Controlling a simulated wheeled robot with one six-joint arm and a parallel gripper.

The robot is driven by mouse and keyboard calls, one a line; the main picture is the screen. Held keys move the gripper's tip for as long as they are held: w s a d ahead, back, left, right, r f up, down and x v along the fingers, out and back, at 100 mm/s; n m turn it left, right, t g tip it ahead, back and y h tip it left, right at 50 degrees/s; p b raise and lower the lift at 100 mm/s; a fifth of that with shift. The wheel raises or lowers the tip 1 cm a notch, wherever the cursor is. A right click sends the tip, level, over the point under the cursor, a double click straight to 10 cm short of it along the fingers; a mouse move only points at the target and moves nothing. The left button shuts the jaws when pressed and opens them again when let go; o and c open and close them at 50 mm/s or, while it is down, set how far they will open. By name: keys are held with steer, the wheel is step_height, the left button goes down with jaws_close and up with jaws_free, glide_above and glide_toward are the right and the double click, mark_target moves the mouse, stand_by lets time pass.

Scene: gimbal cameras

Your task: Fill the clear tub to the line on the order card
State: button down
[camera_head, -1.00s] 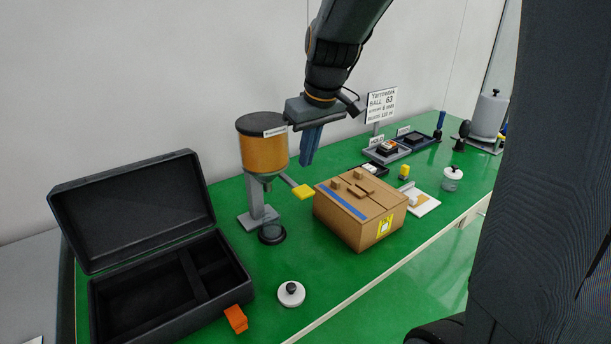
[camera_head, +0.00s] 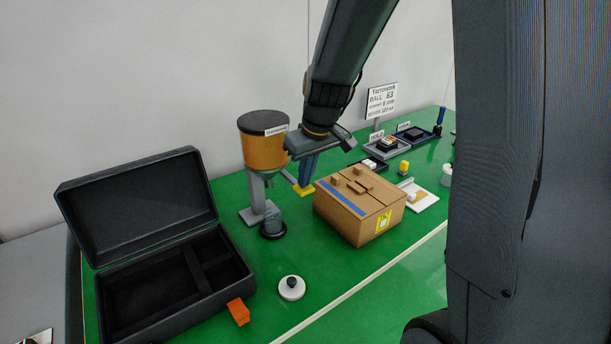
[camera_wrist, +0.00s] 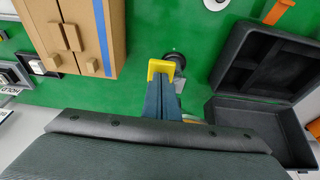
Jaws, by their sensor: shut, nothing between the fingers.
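The clear tub (camera_head: 272,221) stands on a dark round base under the spout of an orange hopper (camera_head: 264,150) with a dark lid. The tub's fill level and any line on it are too small to read. A yellow lever tab (camera_head: 302,190) sticks out from the hopper's stand. My gripper (camera_head: 306,182) is shut and empty, pointing down, with its blue fingertips at the tab. In the wrist view the fingertips (camera_wrist: 163,84) overlap the yellow tab (camera_wrist: 162,69); contact cannot be told. A white printed card (camera_head: 382,101) stands at the back; its small lines are unclear.
A cardboard box (camera_head: 359,207) stands close right of the lever. An open black case (camera_head: 160,286) is at left, with an orange block (camera_head: 238,311) beside it. A white lid (camera_head: 291,288) lies in front. Trays (camera_head: 388,148) are at the back right.

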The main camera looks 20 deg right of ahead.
mark_target(308, 190)
steer(key=f+b, duration=0.2)
steer(key=f, duration=0.1)
steer(key=f+b, duration=0.1)
steer(key=f, duration=0.1)
steer(key=shift+s+d+f+b, duration=0.1)
steer(key=shift+s+d+b, duration=0.05)
steer(key=shift+s+b, duration=0.25)
stand_by(7.1)
